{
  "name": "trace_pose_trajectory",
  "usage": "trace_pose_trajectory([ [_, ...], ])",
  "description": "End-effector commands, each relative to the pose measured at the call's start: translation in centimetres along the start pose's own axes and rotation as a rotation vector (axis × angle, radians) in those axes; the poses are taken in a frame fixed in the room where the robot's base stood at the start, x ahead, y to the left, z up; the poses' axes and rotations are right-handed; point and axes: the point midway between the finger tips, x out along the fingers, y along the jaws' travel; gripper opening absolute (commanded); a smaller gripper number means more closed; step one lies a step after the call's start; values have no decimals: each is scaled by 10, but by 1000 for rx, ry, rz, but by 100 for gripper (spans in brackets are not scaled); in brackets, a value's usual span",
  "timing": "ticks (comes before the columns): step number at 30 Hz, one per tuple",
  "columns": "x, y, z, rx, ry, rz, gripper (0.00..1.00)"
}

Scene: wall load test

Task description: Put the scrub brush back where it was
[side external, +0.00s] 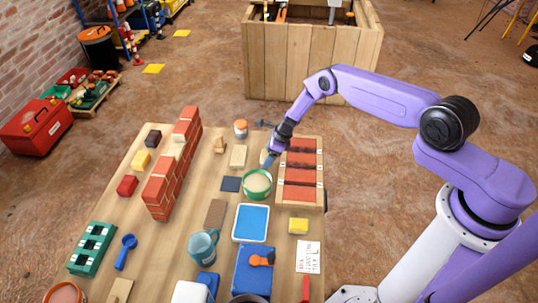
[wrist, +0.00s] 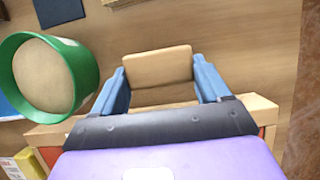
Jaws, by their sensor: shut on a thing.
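My gripper (side external: 268,159) is beside the wooden rack of red bricks, just above and behind the green tub in the side view. In the wrist view its two blue fingers (wrist: 161,80) are on either side of a flat tan wooden block, which looks like the back of the scrub brush (wrist: 158,66). In the side view only a small tan part of the brush (side external: 263,156) shows by the fingers. Its bristles are hidden, and I cannot tell whether it touches the table.
The green tub (side external: 258,184) is close by; it also shows in the wrist view (wrist: 88,80). The brick rack (side external: 318,198) borders the gripper. A beige block (side external: 238,156), a dark blue pad (side external: 230,184) and an orange-topped jar (side external: 240,129) lie left. A brick wall (side external: 172,170) stands farther left.

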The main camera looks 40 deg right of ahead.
Motion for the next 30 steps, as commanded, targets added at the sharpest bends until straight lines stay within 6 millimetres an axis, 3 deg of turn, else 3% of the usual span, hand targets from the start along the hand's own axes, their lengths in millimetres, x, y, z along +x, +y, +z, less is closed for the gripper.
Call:
trace_pose_trajectory([
  [7, 3, 0, -1, -1, 0, 1, 27],
  [8, 3, 0, -1, -1, 0, 1, 82],
  [9, 2, 0, -1, -1, 0, 1, 95],
  [10, 2, 0, -1, -1, 0, 1, 100],
  [20, -1, 0, 0, 0, 0, 0, 100],
  [30, -32, 0, 0, 2, 0, 0, 100],
])
